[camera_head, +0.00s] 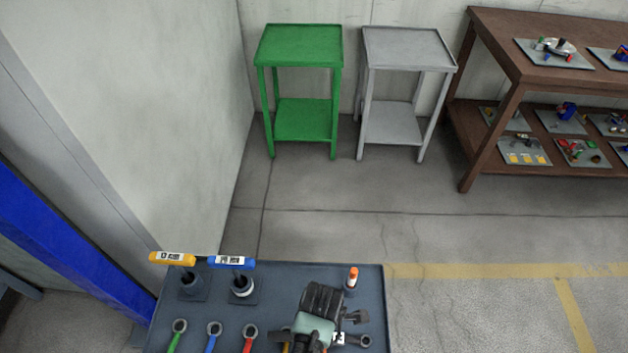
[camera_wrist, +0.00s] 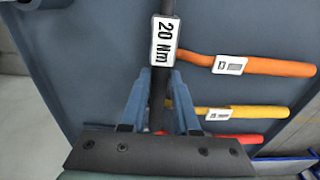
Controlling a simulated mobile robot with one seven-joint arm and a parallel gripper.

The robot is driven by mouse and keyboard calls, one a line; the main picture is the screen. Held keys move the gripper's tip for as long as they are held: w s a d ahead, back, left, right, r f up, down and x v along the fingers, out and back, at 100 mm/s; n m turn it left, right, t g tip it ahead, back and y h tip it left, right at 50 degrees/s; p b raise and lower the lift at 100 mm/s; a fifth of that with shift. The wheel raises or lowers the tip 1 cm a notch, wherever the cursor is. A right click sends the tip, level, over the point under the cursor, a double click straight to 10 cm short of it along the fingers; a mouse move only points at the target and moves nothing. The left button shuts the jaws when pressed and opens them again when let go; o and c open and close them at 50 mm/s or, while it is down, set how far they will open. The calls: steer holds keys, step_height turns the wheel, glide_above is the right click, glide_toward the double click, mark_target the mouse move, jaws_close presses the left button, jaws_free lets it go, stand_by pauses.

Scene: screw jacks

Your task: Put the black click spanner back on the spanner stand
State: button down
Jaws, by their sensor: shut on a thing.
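My gripper (camera_wrist: 160,82) is shut on the dark shaft of the black click spanner (camera_wrist: 157,92), which has a white "20 Nm" label. The shaft runs up and down the wrist view between the two blue fingers. In the head view my gripper's fingertips are hidden behind its own body at the bottom. The blue-grey top (camera_head: 300,275) carries a row of spanners: green (camera_head: 174,342), blue (camera_head: 211,341), red (camera_head: 248,342). The wrist view shows orange (camera_wrist: 270,67), yellow (camera_wrist: 250,112) and red handles beneath or beside the held spanner. Which part is the spanner stand, I cannot tell.
Yellow (camera_head: 172,259) and blue (camera_head: 232,262) T-handled tools stand in dark holders at the back left of the top. A small orange-capped item (camera_head: 352,277) stands at the back right. Green (camera_head: 300,45) and grey (camera_head: 405,48) side tables and a brown shelf (camera_head: 500,50) stand beyond open floor.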

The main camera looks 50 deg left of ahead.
steer(key=shift+f, duration=0.15)
steer(key=c, duration=0.7)
jaws_free()
steer(key=shift+o, duration=0.2)
